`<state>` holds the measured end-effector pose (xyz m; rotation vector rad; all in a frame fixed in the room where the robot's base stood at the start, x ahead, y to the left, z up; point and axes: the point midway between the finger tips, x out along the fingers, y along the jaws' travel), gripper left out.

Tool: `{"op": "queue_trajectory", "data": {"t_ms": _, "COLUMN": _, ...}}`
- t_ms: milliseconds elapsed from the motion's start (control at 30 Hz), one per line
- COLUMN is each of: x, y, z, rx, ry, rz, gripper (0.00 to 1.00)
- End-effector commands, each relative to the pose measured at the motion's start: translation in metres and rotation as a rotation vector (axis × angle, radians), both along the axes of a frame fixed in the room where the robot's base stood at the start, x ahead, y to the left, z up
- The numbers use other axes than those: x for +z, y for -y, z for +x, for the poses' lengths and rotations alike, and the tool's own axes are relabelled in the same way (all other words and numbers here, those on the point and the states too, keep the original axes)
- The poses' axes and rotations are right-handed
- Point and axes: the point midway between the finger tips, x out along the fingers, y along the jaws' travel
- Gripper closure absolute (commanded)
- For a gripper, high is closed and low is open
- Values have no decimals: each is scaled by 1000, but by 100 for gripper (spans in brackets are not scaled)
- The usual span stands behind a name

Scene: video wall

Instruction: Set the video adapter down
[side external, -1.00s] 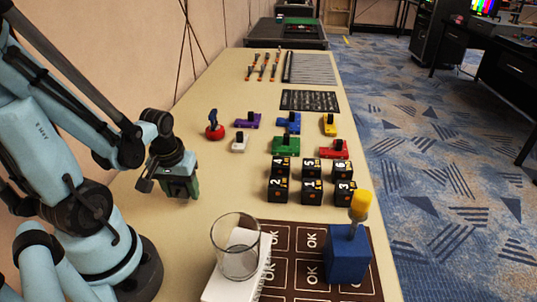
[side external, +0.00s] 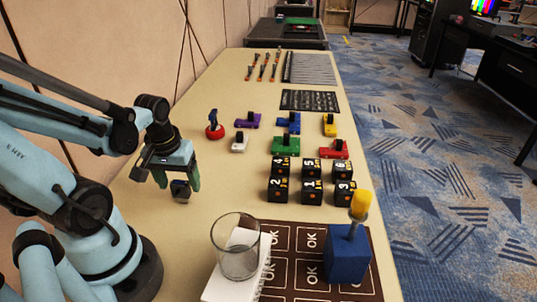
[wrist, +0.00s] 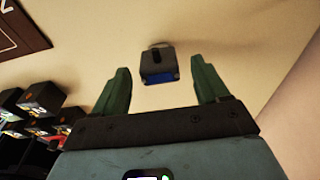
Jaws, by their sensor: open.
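The video adapter is a small dark block with a blue end face. It shows in the side view (side external: 180,191) just below my gripper, and in the wrist view (wrist: 157,60) just past the fingertips. It appears to rest on the tan tabletop. My gripper (side external: 178,186) points down over it with its green fingers spread apart. In the wrist view, my gripper (wrist: 160,72) has one finger on each side, with a visible gap between each finger and the adapter.
Black numbered cubes (side external: 312,182) stand to the right, with coloured toy-like blocks (side external: 286,144) behind them. A glass (side external: 236,246), a blue block (side external: 347,256) and a brown OK mat (side external: 290,241) are in front. The table around the adapter is clear.

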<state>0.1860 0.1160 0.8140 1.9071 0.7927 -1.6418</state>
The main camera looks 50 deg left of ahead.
Motion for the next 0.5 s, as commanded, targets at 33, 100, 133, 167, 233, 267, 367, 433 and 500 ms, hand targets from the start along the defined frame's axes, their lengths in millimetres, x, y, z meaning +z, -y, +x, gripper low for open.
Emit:
{"op": "queue_trajectory", "data": {"t_ms": 33, "x": 3, "y": 1, "z": -1, "rx": 0, "ry": 0, "rz": 0, "gripper": 26}}
{"op": "queue_trajectory", "data": {"t_ms": 100, "x": 9, "y": 1, "z": -1, "rx": 0, "ry": 0, "rz": 0, "gripper": 26}}
{"op": "queue_trajectory", "data": {"t_ms": 133, "x": 11, "y": 1, "z": -1, "rx": 0, "ry": 0, "rz": 0, "gripper": 26}}
{"op": "queue_trajectory", "data": {"t_ms": 167, "x": 14, "y": 1, "z": -1, "rx": 0, "ry": 0, "rz": 0, "gripper": 26}}
{"op": "queue_trajectory", "data": {"t_ms": 233, "x": 19, "y": 2, "z": -2, "rx": 0, "ry": 0, "rz": 0, "gripper": 26}}
{"op": "queue_trajectory", "data": {"t_ms": 267, "x": 21, "y": 2, "z": -2, "rx": 0, "ry": 0, "rz": 0, "gripper": 26}}
{"op": "queue_trajectory", "data": {"t_ms": 367, "x": 29, "y": 4, "z": -3, "rx": 0, "ry": 0, "rz": 0, "gripper": 26}}
{"op": "queue_trajectory", "data": {"t_ms": 433, "x": 36, "y": 4, "z": -4, "rx": 0, "ry": 0, "rz": 0, "gripper": 26}}
{"op": "queue_trajectory", "data": {"t_ms": 500, "x": 42, "y": 5, "z": -4, "rx": -1, "ry": 0, "rz": 0, "gripper": 26}}
